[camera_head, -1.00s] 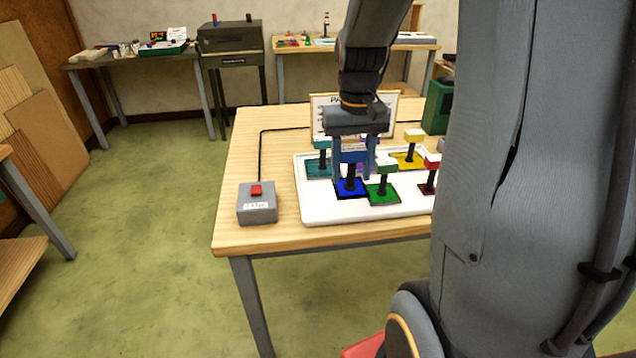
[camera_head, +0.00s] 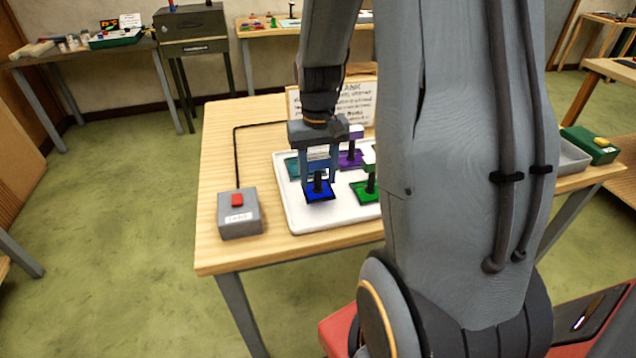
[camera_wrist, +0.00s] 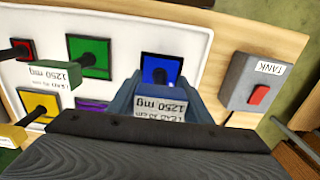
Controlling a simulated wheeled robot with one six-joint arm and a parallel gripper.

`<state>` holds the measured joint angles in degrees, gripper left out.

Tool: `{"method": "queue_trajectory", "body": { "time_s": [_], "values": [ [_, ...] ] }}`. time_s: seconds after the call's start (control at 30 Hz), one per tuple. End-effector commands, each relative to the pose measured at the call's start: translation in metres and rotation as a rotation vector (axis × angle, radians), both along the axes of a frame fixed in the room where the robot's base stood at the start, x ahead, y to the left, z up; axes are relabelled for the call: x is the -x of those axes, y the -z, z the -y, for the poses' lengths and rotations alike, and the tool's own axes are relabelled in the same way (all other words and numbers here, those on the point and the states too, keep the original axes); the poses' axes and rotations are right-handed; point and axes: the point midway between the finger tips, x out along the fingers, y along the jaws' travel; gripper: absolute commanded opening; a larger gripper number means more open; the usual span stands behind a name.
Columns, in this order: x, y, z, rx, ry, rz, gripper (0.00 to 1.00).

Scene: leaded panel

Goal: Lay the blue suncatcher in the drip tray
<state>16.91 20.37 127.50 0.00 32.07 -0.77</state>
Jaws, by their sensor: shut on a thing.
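The blue suncatcher (camera_head: 318,194) is a small square blue pane with a dark stem and a block on top. It is over the front left of a white tray (camera_head: 298,224); I cannot tell whether it touches it. My gripper (camera_head: 319,176) points down and is shut on the block. In the wrist view the fingers (camera_wrist: 170,104) flank the block, whose label reads 1250 mg, with the blue pane (camera_wrist: 161,69) beyond. A shallow grey tray (camera_head: 572,157), which may be the drip tray, shows at the right, partly hidden by my arm.
A green suncatcher (camera_head: 366,190) stands close right of the blue one, a purple one (camera_head: 351,158) and a teal one (camera_head: 292,166) behind. A grey TANK switch box (camera_head: 239,214) with a red button is left of the white tray. A sign (camera_head: 352,103) stands behind.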

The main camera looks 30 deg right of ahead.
Motion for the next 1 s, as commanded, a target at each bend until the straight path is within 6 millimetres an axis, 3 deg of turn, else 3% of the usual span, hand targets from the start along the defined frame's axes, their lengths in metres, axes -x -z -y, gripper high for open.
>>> {"method": "queue_trajectory", "body": {
  "time_s": [0.23, 0.67, 0.7, 0.8, 1.0],
  "values": [
    [0.001, 0.028, -0.001, -0.001, -0.002, -0.003, 0.19],
    [0.000, 0.034, -0.001, 0.000, -0.002, -0.001, 0.19],
    [0.000, 0.034, -0.001, 0.000, -0.002, 0.000, 0.48],
    [0.000, 0.034, -0.001, 0.000, -0.002, 0.000, 0.64],
    [0.000, 0.034, -0.001, 0.000, -0.002, -0.001, 0.64]
  ]
}}
